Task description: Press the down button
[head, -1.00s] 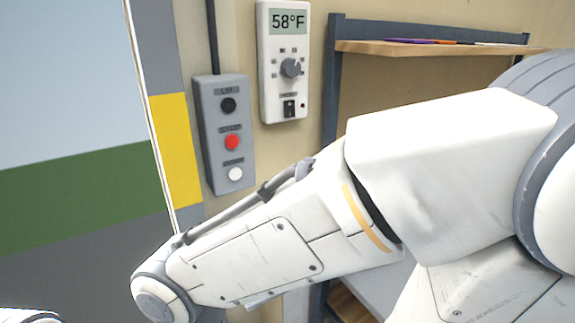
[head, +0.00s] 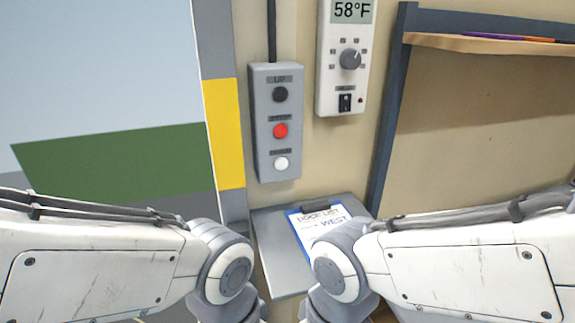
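A grey control box (head: 263,154) hangs on the wall in the head view, left of the thermostat. It carries a black button (head: 280,94) under an "UP" label, a red button (head: 280,131) in the middle, and a white button (head: 281,163) at the bottom under a small blurred label. Nothing covers the buttons. My two arms come in from the left and the right below the box, with their joints near the bottom centre. Both grippers are out of view below the frame.
A white thermostat (head: 327,80) reading 58°F is right of the box. A grey ledge (head: 272,255) below holds a clipboard (head: 311,227) marked "DOCK LIST" and "WEST". A shelf (head: 455,42) is at the upper right. A yellow and grey door frame (head: 224,130) stands left of the box.

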